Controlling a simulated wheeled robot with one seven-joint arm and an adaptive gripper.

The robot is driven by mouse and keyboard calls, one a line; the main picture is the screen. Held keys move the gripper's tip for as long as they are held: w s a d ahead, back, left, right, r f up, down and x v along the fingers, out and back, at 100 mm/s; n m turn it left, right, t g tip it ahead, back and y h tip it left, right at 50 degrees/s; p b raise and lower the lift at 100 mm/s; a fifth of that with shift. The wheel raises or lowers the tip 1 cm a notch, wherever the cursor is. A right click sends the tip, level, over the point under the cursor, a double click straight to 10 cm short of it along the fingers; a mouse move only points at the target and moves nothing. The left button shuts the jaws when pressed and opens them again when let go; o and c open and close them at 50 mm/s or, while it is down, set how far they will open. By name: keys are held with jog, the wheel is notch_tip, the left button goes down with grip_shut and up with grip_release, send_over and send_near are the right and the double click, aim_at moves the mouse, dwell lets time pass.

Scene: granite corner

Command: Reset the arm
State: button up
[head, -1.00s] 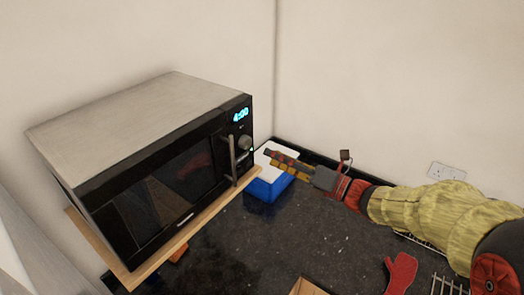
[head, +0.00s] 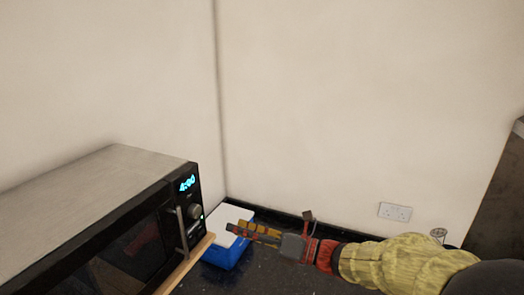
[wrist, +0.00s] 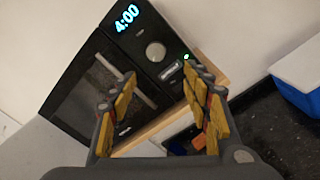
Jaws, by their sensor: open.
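My gripper (head: 254,235) is stretched out to the left in the head view, in front of the blue box with a white lid. In the wrist view my gripper (wrist: 158,88) is open and empty, its yellow-padded fingers apart. Beyond the fingers is the black microwave (wrist: 100,85), its door closed, with a lit 4:00 display, a knob and a bar handle. The microwave also shows in the head view (head: 105,220) at lower left. I cannot tell the exact gap between the fingers and the microwave, but nothing is held.
The microwave stands on a wooden board (head: 188,264). The blue box (head: 226,255) sits in the corner on the dark granite counter (head: 262,279). Plain walls rise behind, with a socket (head: 395,212) at right. Air above the counter is clear.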

jog(key=s+d+f+n+g+h+b, duration=0.1)
jog(key=s+d+f+n+g+h, duration=0.2)
jog(key=s+f+n, duration=0.55)
jog(key=s+d+f+n+g+h+b, duration=0.2)
jog(key=s+f+n+g+h, duration=0.2)
jog(key=s+f+n, duration=0.45)
jog(key=s+d+f+n+t+h+b, duration=0.2)
jog(key=s+d+n+h+b, duration=0.1)
jog(key=d, duration=0.4)
jog(key=s+d+f+n+t+h+b, duration=0.2)
jog(key=d+n+b, duration=0.3)
jog(key=b, duration=0.3)
jog(key=s+d+f+n+t+h+b, duration=0.2)
jog(key=s+d+f+n+h+b, duration=0.2)
jog(key=d, duration=0.4)
jog(key=shift+s+d+n+h+b, duration=0.35)
jog(key=shift+n+h+b, duration=0.25)
jog(key=shift+b, duration=0.15)
jog(key=shift+r, duration=0.1)
jog(key=shift+c, duration=1)
